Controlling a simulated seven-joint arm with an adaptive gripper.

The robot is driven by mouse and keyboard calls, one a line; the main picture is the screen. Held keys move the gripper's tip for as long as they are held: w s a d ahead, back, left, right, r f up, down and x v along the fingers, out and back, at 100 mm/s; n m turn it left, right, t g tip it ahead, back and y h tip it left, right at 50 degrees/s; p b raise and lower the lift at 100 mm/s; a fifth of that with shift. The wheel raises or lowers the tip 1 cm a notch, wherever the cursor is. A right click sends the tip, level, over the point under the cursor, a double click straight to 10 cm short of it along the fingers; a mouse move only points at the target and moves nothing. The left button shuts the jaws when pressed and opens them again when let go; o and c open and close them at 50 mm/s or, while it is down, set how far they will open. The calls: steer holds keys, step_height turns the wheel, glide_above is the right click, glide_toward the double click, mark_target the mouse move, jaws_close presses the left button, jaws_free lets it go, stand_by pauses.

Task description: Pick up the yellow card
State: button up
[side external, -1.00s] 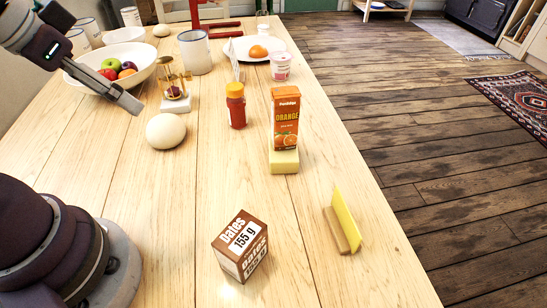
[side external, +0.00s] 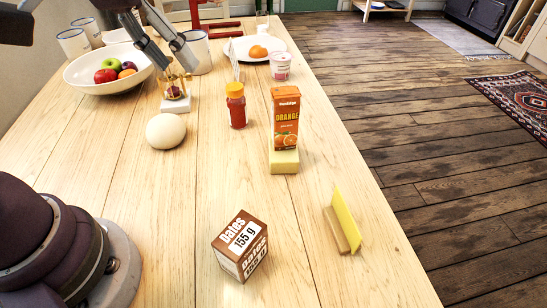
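The yellow card (side external: 345,219) stands upright, leaning slightly, in a small tan wooden holder (side external: 335,230) near the right edge of the table, at the front right of the side external view. The upper part of the gripper is cut off by the top of the picture.
A Dates box (side external: 241,245) stands left of the card. Table around the card is clear.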

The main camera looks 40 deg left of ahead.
steer(key=w+d+f+n+g, duration=0.1)
steer(key=w+d+n, duration=0.1)
steer(key=w+d, duration=0.5)
steer(key=n+g+h, duration=0.1)
steer(key=n+g, duration=0.2)
steer(key=n, duration=0.2)
glide_toward(347, 212)
steer(key=shift+n, duration=0.3)
steer(key=f, duration=0.6)
steer(key=d+f, duration=0.1)
steer(key=f, duration=0.2)
steer(key=shift+w+d+f, duration=0.1)
steer(key=shift+w, duration=0.15)
steer(key=shift+d+f, duration=0.1)
steer(key=shift+f, duration=0.25)
steer(key=shift+f, duration=0.2)
jaws_close()
